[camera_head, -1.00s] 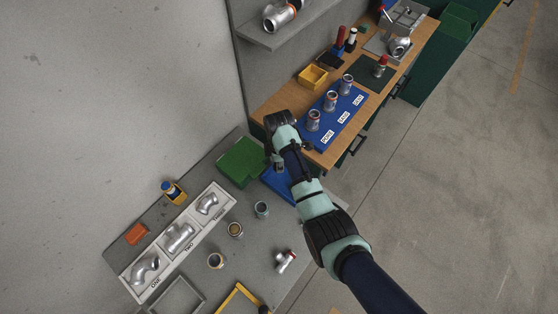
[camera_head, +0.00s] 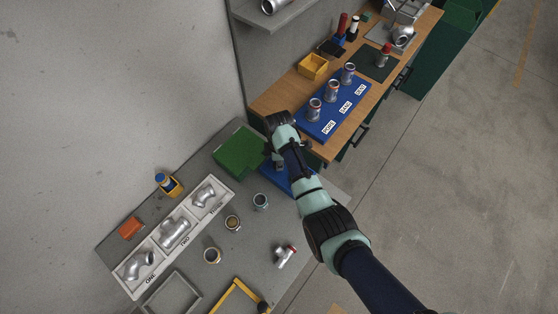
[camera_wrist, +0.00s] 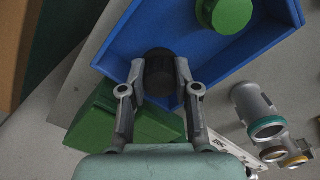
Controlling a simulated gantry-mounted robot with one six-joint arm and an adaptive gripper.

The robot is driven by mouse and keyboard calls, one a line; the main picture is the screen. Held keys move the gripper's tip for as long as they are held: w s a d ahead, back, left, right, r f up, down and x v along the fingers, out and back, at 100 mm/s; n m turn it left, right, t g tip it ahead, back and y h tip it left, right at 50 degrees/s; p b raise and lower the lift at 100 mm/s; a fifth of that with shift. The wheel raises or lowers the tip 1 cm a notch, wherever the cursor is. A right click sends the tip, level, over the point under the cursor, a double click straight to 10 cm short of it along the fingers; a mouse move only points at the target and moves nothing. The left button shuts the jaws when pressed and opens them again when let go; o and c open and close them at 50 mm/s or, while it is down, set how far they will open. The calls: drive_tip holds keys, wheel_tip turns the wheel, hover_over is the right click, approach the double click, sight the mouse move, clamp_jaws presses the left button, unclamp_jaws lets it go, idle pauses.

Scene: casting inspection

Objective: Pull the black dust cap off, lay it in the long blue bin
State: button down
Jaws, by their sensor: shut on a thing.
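My gripper (camera_wrist: 160,80) is shut on the black dust cap (camera_wrist: 160,66), a short dark cylinder between the fingertips in the wrist view. The cap is over the blue bin (camera_wrist: 115,45), near its wall. I cannot tell whether it touches the floor of the bin. A green round cap (camera_wrist: 228,12) lies inside the same bin. In the head view my gripper (camera_head: 277,163) is at the left end of the blue bin (camera_head: 302,184), and my arm covers much of the bin. The black cap is hard to make out there.
A green bin (camera_head: 238,152) stands just left of the blue bin. Upright pipe fittings (camera_head: 260,201) and a red-ended fitting (camera_head: 285,256) stand on the grey table. A labelled white tray (camera_head: 190,215) holds elbows. A wooden bench (camera_head: 285,100) with a blue board is beyond.

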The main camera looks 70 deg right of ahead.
drive_tip(key=shift+f+b, duration=0.45)
drive_tip(key=shift+f, duration=0.25)
drive_tip(key=c, duration=0.8)
unclamp_jaws()
drive_tip(key=shift+o, duration=0.2)
wheel_tip(320, 180, up, 12)
